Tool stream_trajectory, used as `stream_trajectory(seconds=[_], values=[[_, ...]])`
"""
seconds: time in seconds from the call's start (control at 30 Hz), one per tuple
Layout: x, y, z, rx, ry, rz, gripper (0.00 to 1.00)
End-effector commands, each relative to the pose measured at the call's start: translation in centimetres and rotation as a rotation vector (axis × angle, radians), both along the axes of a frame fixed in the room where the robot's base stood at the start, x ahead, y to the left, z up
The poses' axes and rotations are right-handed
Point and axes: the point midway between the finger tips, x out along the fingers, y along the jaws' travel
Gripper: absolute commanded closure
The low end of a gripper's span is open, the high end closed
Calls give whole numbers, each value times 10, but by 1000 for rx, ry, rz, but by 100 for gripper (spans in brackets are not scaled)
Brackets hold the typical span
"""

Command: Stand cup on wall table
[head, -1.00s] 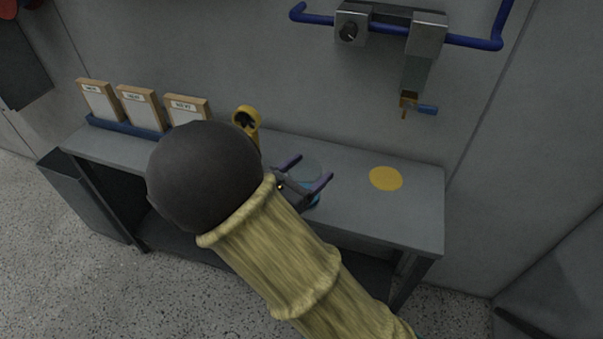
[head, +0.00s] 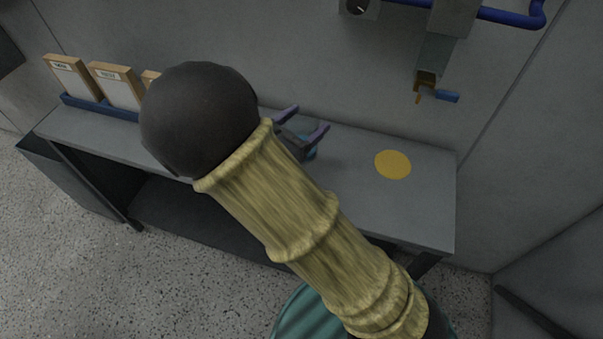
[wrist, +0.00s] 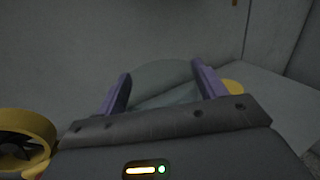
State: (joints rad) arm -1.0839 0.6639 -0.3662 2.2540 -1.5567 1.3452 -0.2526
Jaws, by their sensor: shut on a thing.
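The cup is teal and greyish. In the wrist view the cup (wrist: 165,80) sits between the two purple fingers of my gripper (wrist: 161,80). I cannot tell whether its base touches the table. A flat yellow disc (head: 393,164) lies on the tabletop to the right of the cup.
Framed cards (head: 118,88) stand in a blue rack at the table's left end. A yellow ring-shaped thing (wrist: 25,135) is at left in the wrist view. A tap with a blue lever (head: 440,95) hangs from the wall. The tabletop around the disc is clear.

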Motion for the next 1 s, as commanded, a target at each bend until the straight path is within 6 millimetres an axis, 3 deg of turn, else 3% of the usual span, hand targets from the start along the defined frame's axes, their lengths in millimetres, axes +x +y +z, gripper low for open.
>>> stream_trajectory(seconds=[0.17,0.43,0.83,1.0], values=[[0,0,-11,-3,1,0,63],[0,1,-57,-4,1,1,63],[1,-3,-64,-1,-1,-7,63],[1,-3,-86,-4,2,-6,63]])
